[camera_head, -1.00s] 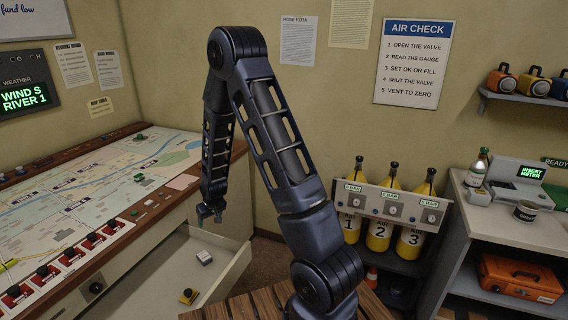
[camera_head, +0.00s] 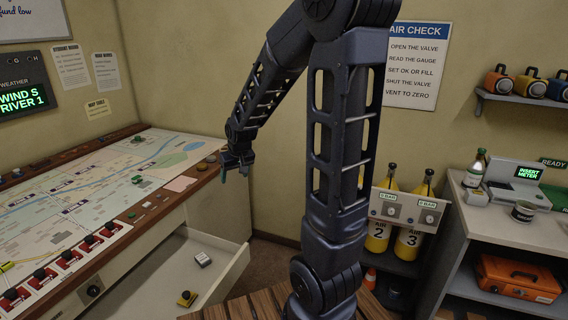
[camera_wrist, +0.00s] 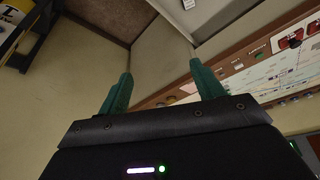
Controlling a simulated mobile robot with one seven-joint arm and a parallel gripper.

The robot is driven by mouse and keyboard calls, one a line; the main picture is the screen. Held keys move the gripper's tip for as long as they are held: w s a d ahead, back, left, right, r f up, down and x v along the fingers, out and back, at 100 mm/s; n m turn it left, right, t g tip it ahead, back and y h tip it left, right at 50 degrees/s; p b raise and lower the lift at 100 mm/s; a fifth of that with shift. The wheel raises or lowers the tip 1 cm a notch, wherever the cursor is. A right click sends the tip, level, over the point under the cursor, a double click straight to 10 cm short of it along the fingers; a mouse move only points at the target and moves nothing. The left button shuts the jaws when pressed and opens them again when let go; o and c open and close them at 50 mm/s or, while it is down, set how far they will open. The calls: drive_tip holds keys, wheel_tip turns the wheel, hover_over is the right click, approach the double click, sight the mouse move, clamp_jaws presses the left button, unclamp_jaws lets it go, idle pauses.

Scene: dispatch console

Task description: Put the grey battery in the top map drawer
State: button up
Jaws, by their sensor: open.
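The top map drawer (camera_head: 233,272) is pulled out below the map table. A small light-grey block with a dark end, which looks like the grey battery (camera_head: 203,259), lies on the drawer's floor near its far side. Part of a pale block also shows at the top edge of the wrist view (camera_wrist: 188,4). My gripper (camera_head: 237,172) is in the air above and to the right of the drawer, beside the table's right end. Its green fingers are apart with nothing between them in the wrist view (camera_wrist: 160,70).
A yellow and black item (camera_head: 187,298) lies nearer in the drawer. The map table (camera_head: 90,195) carries red switches along its front. Air cylinders (camera_head: 378,236) stand in a rack against the wall. A grey counter (camera_head: 510,225) is at the right.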

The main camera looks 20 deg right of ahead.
drive_tip(key=s+d+r, duration=0.3)
drive_tip(key=s+r, duration=0.1)
drive_tip(key=s, duration=0.3)
drive_tip(key=s+d+r+m, duration=0.1)
drive_tip(key=s+d+r, duration=0.2)
drive_tip(key=s, duration=0.5)
drive_tip(key=s+d+r+m+h, duration=0.1)
drive_tip(key=s+d+r, duration=0.2)
drive_tip(key=s+r, duration=0.3)
drive_tip(key=shift+s+d, duration=0.2)
drive_tip(key=shift+s, duration=0.7)
